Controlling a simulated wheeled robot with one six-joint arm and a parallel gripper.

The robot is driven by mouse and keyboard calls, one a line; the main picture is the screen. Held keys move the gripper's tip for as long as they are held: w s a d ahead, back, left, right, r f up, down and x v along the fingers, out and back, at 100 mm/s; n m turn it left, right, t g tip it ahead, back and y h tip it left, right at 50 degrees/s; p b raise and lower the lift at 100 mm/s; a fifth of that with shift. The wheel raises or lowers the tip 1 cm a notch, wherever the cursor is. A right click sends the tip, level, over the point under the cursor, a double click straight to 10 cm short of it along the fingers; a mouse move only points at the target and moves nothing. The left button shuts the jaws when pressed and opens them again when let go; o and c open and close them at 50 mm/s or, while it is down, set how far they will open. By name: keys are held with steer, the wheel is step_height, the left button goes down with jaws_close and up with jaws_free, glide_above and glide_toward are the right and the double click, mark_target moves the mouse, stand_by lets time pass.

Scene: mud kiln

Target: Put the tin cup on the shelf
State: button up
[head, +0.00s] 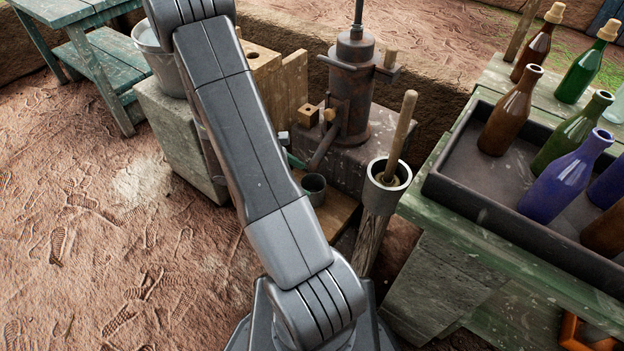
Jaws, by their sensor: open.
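A small dark grey metal cup (314,188), which looks like the tin cup, stands upright below the spout of a rusty hand pump (352,95). It is on a low wooden board (337,212), just right of my arm. A worn teal wooden bench (122,22) at the upper left has a lower shelf board (88,62); I cannot tell whether this is the shelf of the task. My arm rises from the bottom middle to the top edge and hides part of the middle. I do not make out my gripper.
A wooden-handled tool stands in a post-like holder (386,187) right of the cup. A dark tray (470,205) of bottles sits on a green table at right. A metal bucket (157,55) stands on a stone block (175,125) behind my arm. The dirt floor at left is clear.

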steer(key=v, duration=0.4)
steer(key=shift+a+r+p, duration=0.2)
steer(key=shift+p, duration=0.2)
